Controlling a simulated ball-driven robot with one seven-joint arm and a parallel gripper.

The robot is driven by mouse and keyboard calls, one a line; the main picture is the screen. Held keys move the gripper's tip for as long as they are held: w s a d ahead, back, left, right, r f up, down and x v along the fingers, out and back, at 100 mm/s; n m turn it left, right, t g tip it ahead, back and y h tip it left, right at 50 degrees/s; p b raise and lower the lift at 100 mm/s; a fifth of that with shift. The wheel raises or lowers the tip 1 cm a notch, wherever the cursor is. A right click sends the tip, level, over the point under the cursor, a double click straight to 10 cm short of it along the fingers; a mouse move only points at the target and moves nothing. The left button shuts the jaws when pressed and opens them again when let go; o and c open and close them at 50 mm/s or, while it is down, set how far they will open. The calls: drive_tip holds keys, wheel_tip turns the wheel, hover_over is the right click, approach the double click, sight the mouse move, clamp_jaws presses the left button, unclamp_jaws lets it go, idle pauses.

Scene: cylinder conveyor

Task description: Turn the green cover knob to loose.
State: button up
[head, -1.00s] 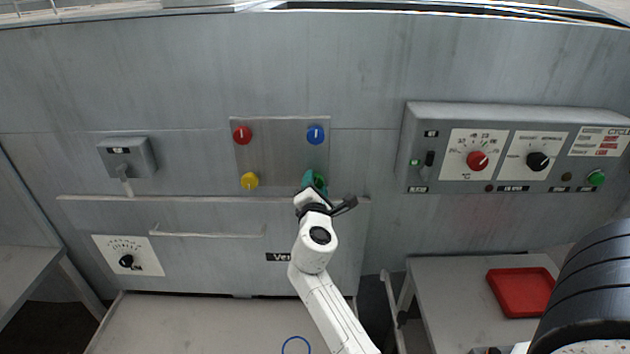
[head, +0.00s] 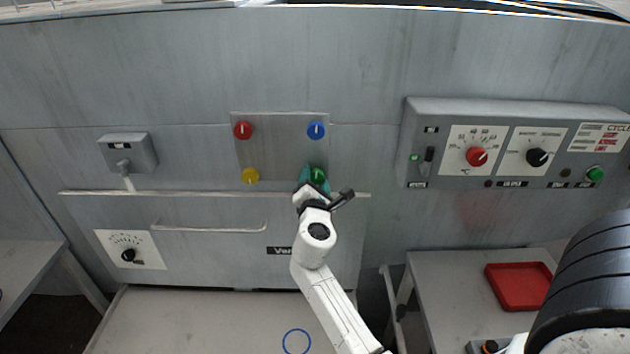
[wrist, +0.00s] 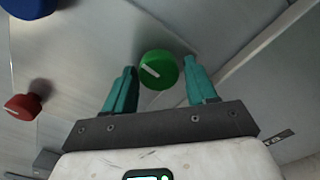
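The green cover knob (head: 318,175) is at the lower right of a square metal plate (head: 283,146) on the wall. In the wrist view the green knob (wrist: 158,70) shows a white mark on its face, slanting in the picture. My gripper (wrist: 157,82) is open, with a teal finger on each side of the knob. Gaps show between the knob and both fingers.
The plate also carries a red knob (head: 242,130), a blue knob (head: 316,130) and a yellow knob (head: 250,175). A ledge (head: 160,193) and handle (head: 208,228) lie below. A control box (head: 412,145) juts out at right, above a table with a red tray (head: 519,287).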

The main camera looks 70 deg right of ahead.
drive_tip(key=shift+o, duration=1)
drive_tip(key=shift+r, duration=0.1)
drive_tip(key=b+v, duration=0.2)
drive_tip(key=v, duration=0.8)
drive_tip(key=shift+s+a, duration=0.15)
drive_tip(key=shift+a, duration=0.2)
